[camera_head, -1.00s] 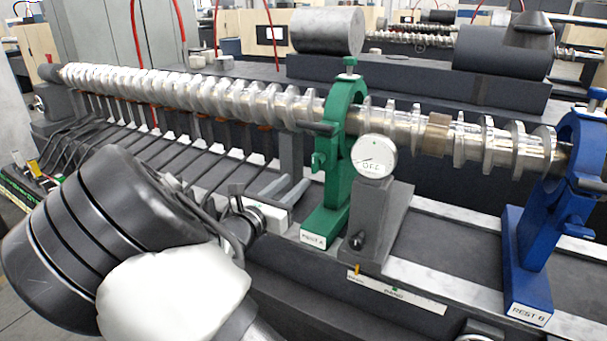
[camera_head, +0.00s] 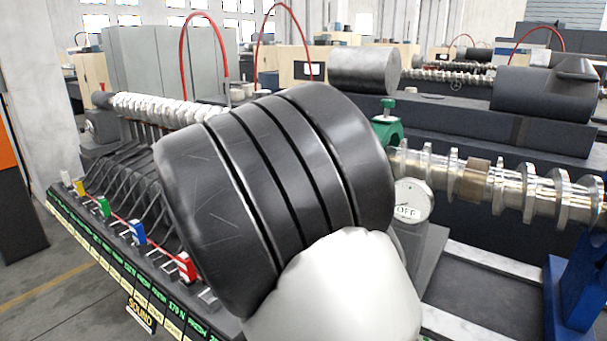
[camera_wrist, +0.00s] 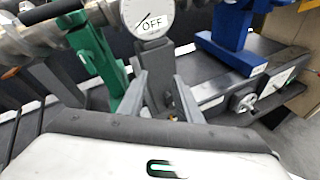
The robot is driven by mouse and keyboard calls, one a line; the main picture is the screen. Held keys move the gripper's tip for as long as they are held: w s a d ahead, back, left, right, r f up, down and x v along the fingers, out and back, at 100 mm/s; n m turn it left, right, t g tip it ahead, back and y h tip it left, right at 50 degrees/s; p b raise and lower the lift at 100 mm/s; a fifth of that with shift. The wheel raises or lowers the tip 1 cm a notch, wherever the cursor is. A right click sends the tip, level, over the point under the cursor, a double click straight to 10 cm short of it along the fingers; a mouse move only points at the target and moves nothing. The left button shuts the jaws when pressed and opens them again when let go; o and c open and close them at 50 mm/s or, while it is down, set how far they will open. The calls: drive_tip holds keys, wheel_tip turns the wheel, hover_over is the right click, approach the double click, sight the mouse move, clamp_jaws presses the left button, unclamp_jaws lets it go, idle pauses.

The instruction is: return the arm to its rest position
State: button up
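My gripper (camera_wrist: 158,76) shows in the wrist view with its two grey fingers apart and nothing visibly held between them. Beyond the fingers stands the grey post of the round OFF gauge (camera_wrist: 150,18). In the head view my dark banded arm link with a white part below it fills the middle, and my gripper is hidden there. The OFF gauge (camera_head: 412,200) shows just right of my arm. The green rest (camera_head: 388,130) is mostly covered by my arm; it also shows left of the fingers in the wrist view (camera_wrist: 97,62).
The long screw shaft (camera_head: 500,185) runs behind my arm. The blue rest (camera_head: 575,285) stands at right. A row of coloured clips (camera_head: 138,232) lines the labelled front edge at left. A grey cylinder (camera_head: 364,70) lies behind. Floor (camera_head: 60,285) is open at left.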

drive_tip(key=s+d+r+m+g+y+p, duration=0.1)
drive_tip(key=s+d+r+m+g+y, duration=0.15)
drive_tip(key=s+m, duration=0.45)
drive_tip(key=s+d+r+m+g+y+p, duration=0.1)
drive_tip(key=s+d+m+g+y+p, duration=0.15)
drive_tip(key=s+d+m+y, duration=0.4)
drive_tip(key=s+a+r+m+t+y+p, duration=0.1)
drive_tip(key=s+a+r+m+t+y, duration=0.1)
drive_tip(key=s+a+r+m, duration=0.6)
drive_tip(key=s+r, duration=0.1)
drive_tip(key=s, duration=0.2)
drive_tip(key=shift+s+a+r+y, duration=0.15)
drive_tip(key=shift+s+a+y, duration=0.05)
drive_tip(key=shift+y, duration=0.1)
drive_tip(key=shift+o, duration=0.6)
